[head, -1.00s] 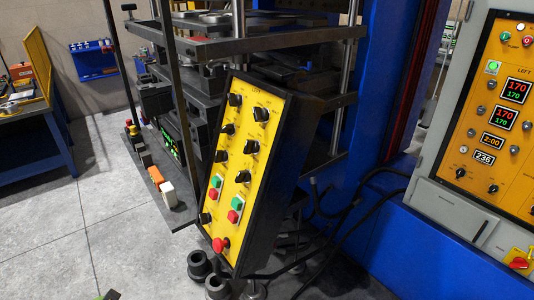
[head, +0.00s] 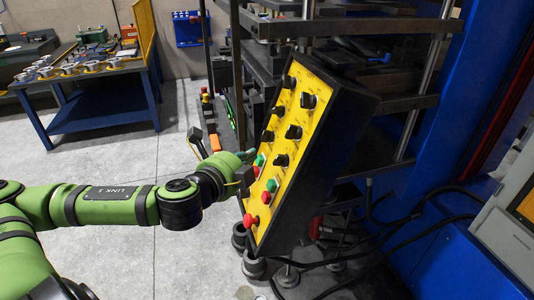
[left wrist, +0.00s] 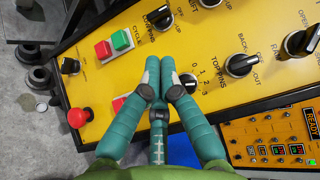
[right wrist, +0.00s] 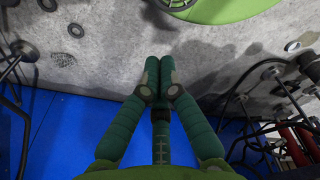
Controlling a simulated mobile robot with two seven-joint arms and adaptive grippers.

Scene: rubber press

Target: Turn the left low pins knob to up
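The yellow left panel (head: 262,190) leans in front of the press in the head view. Its low pins knob (left wrist: 160,18) is black, at the top of the left wrist view beside its label and an "UP" mark; which way it points is hard to tell. It appears to be the lowest knob of the left column in the head view (head: 268,136). Contact cannot be told. My right gripper (right wrist: 159,70) is shut and empty, away from the panel.
Green and red buttons (left wrist: 121,40) and a red emergency button (left wrist: 79,117) sit close by on the panel. More knobs (head: 308,100) stand above. Black cables (head: 400,230) run right of the panel. A blue workbench (head: 100,110) is at the back left, with clear floor before it.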

